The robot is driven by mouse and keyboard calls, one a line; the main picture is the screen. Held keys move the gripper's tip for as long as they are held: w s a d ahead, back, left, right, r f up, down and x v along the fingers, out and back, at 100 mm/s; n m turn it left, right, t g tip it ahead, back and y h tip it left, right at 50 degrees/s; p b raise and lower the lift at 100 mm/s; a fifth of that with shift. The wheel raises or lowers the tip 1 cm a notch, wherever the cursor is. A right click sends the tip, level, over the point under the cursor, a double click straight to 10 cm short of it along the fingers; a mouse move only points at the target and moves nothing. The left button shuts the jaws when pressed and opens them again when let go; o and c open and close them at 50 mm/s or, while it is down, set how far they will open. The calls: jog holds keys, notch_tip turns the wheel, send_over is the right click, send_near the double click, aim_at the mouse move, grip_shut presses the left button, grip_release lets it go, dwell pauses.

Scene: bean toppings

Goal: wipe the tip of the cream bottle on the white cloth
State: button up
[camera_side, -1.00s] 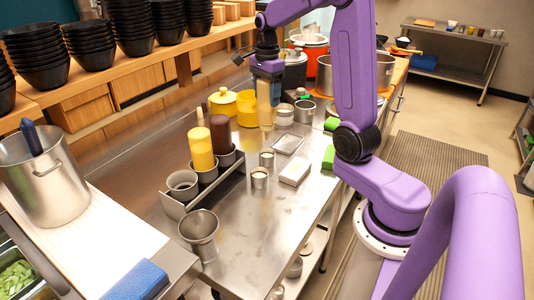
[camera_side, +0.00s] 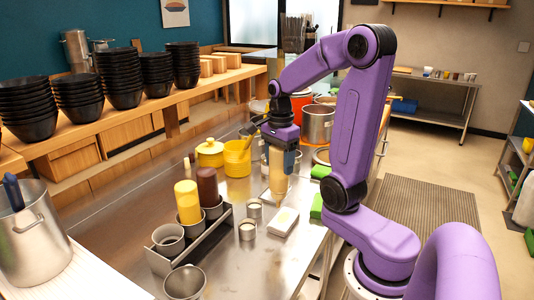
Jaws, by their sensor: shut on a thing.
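My gripper (camera_side: 284,158) is shut on the cream bottle (camera_side: 279,182), a pale beige bottle held upright with its tip pointing down. The white cloth (camera_side: 281,227) is a small folded pad lying on the steel counter, just below and slightly right of the tip. A faint yellowish patch shows on the cloth's far part. I cannot tell whether the tip touches the cloth or is a little above it.
A steel rack (camera_side: 188,252) holds a yellow bottle (camera_side: 188,202), a brown bottle (camera_side: 207,187) and cups. Two small metal cups (camera_side: 247,230) stand left of the cloth. Yellow pots (camera_side: 237,160) stand behind. Green blocks (camera_side: 316,207) lie to the right.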

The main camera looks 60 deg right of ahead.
aim_at(281, 180)
jog(key=shift+s+f, duration=0.25)
jog(key=shift+s, duration=0.2)
jog(key=f, duration=0.2)
jog(key=d+f, duration=0.1)
jog(key=shift+w+f, duration=0.1)
jog(key=shift+f, duration=0.25)
jog(key=shift+a, duration=0.65)
jog(key=shift+f, duration=0.8)
dwell(1.3)
jog(key=shift+d, duration=2.6)
